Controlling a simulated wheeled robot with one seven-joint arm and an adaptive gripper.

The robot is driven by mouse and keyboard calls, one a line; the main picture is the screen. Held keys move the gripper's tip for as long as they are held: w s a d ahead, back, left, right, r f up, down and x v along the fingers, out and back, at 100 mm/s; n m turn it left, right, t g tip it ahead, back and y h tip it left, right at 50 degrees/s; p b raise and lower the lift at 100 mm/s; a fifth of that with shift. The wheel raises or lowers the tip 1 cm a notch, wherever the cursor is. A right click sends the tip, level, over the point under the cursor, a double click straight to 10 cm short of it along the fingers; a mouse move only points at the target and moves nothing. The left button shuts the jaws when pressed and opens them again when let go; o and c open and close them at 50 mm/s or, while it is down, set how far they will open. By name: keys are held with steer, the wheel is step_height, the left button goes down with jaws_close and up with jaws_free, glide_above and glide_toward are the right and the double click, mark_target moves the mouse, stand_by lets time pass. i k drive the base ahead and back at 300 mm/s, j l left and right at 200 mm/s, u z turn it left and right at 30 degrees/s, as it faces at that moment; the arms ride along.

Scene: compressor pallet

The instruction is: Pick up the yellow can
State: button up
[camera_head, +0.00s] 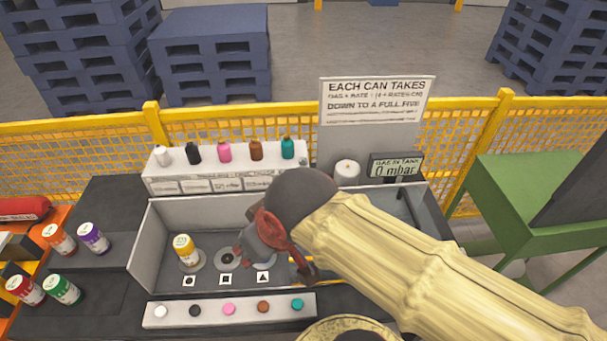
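The yellow can (185,250) stands upright on a round pad at the left inside the open grey box (148,245). It has a white label and is unobstructed. My gripper (285,262) is in the middle of the box, to the right of the can and apart from it. Its fingers are partly hidden by its own red and grey body and my arm, so I cannot tell whether they are open or shut.
Orange (58,238), purple (93,237), red (25,290) and green (62,289) cans stand at the left. Coloured buttons line a front panel (180,313). Several bottles stand on a white shelf (215,178) behind. A sign (375,100) and yellow fence (60,150) lie beyond.

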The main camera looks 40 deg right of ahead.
mark_target(184, 247)
steer(key=z, duration=1.7)
steer(key=u, duration=1.9)
steer(key=z, duration=0.4)
steer(key=j+z, duration=0.4)
steer(key=k+j+z, duration=0.1)
steer(key=z, duration=0.3)
steer(key=k+j+z, duration=0.15)
steer(key=j+z, duration=0.2)
steer(key=k+j+z, duration=0.15)
steer(key=z, duration=0.25)
steer(key=k+j, duration=0.25)
